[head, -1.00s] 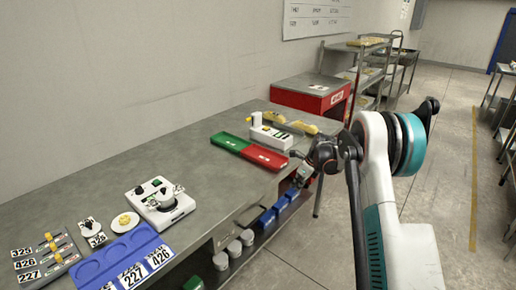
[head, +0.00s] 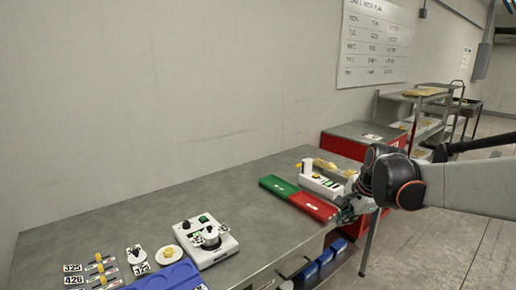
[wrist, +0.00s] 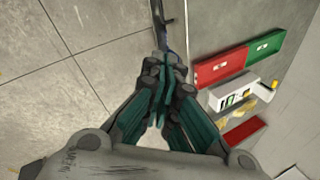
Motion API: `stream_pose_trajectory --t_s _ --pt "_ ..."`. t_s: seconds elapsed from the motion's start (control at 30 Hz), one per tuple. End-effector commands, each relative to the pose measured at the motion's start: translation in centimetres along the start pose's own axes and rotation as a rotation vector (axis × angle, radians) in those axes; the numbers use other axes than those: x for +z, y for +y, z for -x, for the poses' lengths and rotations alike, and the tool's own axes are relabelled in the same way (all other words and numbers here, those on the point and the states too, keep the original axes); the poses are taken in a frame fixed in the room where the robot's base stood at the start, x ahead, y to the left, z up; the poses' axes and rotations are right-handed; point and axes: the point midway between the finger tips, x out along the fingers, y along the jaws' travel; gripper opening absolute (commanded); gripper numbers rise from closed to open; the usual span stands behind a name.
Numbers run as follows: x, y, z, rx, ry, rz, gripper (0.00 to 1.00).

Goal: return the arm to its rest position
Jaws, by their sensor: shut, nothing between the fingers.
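My gripper (wrist: 163,85) is shut and empty in the wrist view, its teal fingers pressed together. It hangs above the floor beside the bench's front edge. In the head view, my gripper (head: 346,212) shows small and partly hidden at the bench's right end, close to the red tray (head: 314,205). My arm reaches in from the right edge of the head view. I cannot tell how far the gripper is from the tray in that view.
The grey bench (head: 120,212) carries a green tray (head: 278,186), a white device (head: 320,181), a white checkweigher unit (head: 210,243) and a blue tray (head: 165,278). A red cabinet (head: 345,147) and shelf carts stand behind. Open floor (wrist: 70,60) lies in front of the bench.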

Motion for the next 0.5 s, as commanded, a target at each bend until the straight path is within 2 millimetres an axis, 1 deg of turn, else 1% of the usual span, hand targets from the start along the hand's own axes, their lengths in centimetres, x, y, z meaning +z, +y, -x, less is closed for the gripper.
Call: stream_pose_trajectory --t_s 0.03,0.2,0.3,0.47,0.5 --pt "0.9 1.0 1.3 -0.007 0.008 0.063 0.00" --pt "3.4 4.4 4.9 -0.026 0.039 0.294 0.00" --pt "4.8 6.6 6.6 -0.036 0.058 0.430 0.00" --pt "6.8 10.5 8.8 -0.048 0.093 0.649 0.00" --pt "7.3 11.5 9.2 -0.050 0.101 0.703 0.00"
